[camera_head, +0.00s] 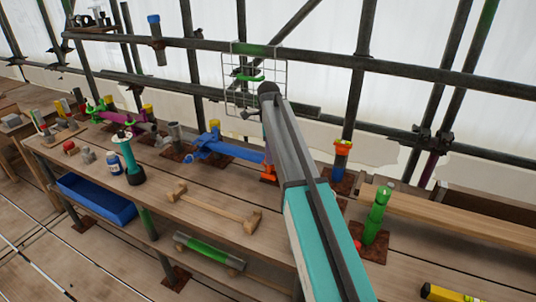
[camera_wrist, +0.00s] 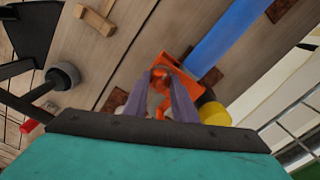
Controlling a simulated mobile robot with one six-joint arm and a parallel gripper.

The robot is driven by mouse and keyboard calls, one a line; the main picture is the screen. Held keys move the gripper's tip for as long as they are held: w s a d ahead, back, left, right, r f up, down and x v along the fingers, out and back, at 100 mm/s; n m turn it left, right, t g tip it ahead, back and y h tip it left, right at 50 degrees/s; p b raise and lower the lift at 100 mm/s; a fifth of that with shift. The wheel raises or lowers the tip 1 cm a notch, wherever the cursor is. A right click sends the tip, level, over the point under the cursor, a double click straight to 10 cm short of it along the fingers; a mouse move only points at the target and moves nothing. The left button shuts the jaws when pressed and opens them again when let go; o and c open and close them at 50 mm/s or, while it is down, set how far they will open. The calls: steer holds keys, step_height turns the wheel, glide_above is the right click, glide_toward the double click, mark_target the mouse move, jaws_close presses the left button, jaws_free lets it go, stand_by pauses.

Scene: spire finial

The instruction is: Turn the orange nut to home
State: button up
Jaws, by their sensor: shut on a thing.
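An orange fitting (camera_wrist: 178,66) shows in the wrist view at the end of a blue pipe (camera_wrist: 228,42). Its rounded orange part, seemingly the nut (camera_wrist: 162,74), lies between the two purple-grey fingers of my gripper (camera_wrist: 161,82). The fingers are shut on it, one on each side, and partly hide it. In the head view the orange fitting (camera_head: 268,174) sits low beside my arm, at the right end of the blue pipe (camera_head: 225,148). My arm hides most of the gripper there. I cannot read a home mark in either view.
A yellow cap (camera_wrist: 215,113) is close to the fingers. A wire basket (camera_head: 252,78) hangs behind my arm. A wooden bar (camera_head: 215,207) lies on the bench.

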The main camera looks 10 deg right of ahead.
steer(key=shift+w+a+r+m, duration=0.1)
steer(key=shift+w+a+m, duration=0.05)
steer(key=shift+m, duration=0.35)
steer(key=o, duration=1)
steer(key=shift+o, duration=0.2)
step_height(320, 180, up, 14)
steer(key=b, duration=0.3)
steer(key=shift+f, duration=0.2)
